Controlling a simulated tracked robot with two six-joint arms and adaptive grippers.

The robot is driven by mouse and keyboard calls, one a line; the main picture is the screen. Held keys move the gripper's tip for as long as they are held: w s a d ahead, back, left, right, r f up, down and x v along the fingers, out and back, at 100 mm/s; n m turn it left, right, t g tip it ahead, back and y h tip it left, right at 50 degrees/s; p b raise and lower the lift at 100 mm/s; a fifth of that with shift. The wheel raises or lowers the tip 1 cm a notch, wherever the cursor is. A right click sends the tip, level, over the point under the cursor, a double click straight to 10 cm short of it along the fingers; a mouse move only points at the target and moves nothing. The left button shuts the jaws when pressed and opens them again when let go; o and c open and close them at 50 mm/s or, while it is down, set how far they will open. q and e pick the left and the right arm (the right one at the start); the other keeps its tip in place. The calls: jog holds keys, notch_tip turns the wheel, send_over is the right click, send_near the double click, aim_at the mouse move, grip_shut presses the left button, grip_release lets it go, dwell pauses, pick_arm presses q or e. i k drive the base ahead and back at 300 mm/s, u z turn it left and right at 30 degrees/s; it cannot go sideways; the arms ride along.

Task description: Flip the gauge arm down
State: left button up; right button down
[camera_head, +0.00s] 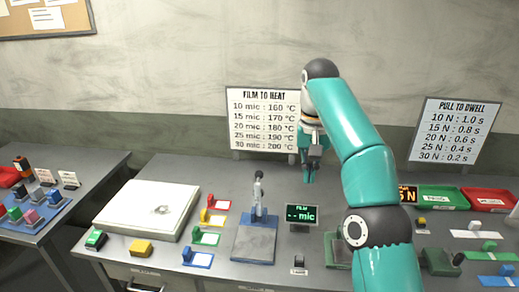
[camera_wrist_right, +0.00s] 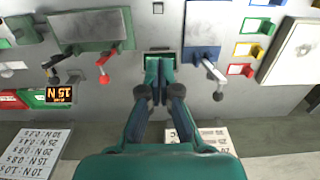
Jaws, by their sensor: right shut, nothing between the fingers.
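The film gauge has a blue-grey base plate (camera_head: 254,245) on the table, left of the small display. In the right wrist view the gauge arm (camera_wrist_right: 215,72) sticks out from the gauge plate (camera_wrist_right: 203,22), right of my fingers. My right gripper (camera_head: 308,178) is shut and empty, with its fingers pointing down. It is above and to the right of the gauge arm in the head view, apart from it. My left gripper is not in view.
The display (camera_head: 301,214) reads "-- mic". A white plate (camera_head: 150,208) and coloured card holders (camera_head: 213,219) lie left of the gauge. A film chart (camera_head: 263,119) stands behind. Green (camera_head: 443,198) and red trays (camera_head: 488,200) are at right. My right arm hides part of the table.

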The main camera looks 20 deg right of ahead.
aim_at(258, 192)
jog(key=i, duration=0.9)
jog(key=u, duration=0.1)
